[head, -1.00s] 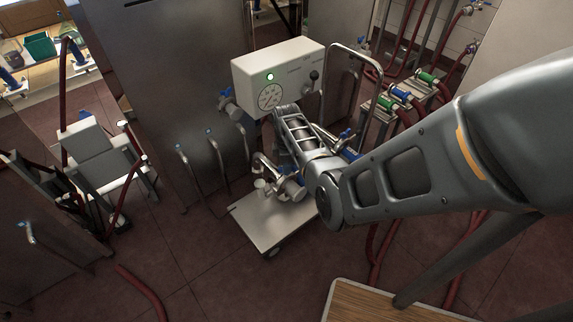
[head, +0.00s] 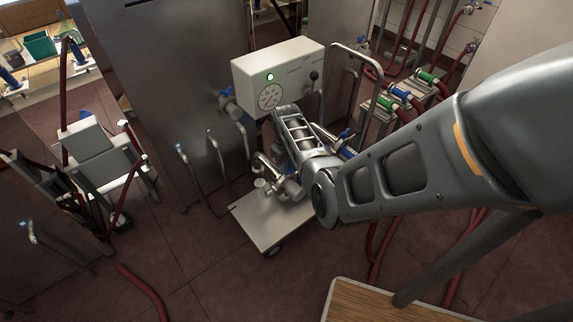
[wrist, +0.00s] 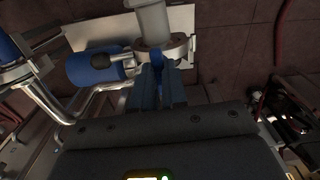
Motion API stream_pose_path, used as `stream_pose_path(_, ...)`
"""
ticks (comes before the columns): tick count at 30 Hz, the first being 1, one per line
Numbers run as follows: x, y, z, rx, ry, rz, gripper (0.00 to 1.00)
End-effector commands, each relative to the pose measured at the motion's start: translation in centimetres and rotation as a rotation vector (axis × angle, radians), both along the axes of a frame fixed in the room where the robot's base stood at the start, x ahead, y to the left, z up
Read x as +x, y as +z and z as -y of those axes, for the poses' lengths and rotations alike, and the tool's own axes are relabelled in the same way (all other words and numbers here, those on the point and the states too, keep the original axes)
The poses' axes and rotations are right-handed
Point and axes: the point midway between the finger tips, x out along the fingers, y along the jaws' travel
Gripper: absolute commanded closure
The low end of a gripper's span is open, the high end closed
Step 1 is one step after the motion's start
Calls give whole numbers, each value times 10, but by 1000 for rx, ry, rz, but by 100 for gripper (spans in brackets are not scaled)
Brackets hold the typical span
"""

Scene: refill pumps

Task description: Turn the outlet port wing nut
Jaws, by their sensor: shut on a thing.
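Just beyond the nut is a metal clamp ring (wrist: 176,50) around the pale outlet pipe (wrist: 153,22). In the head view my arm reaches down to the pump cart, and the arm hides the fingertips and the nut. The pump's white control box (head: 277,75) has a dial and a lit green lamp.
A blue cylinder (wrist: 90,68) with a dark-knobbed lever lies left of the fingers, close by. A bent metal tube (wrist: 95,103) runs below it. The cart's white base plate (head: 268,229) stands on dark floor.

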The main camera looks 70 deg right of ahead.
Motion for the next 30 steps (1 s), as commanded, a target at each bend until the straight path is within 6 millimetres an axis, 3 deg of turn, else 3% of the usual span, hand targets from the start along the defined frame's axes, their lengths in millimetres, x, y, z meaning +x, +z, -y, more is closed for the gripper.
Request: stream_pose_path(30, 0, 0, 0, -3, -965, 5, 100)
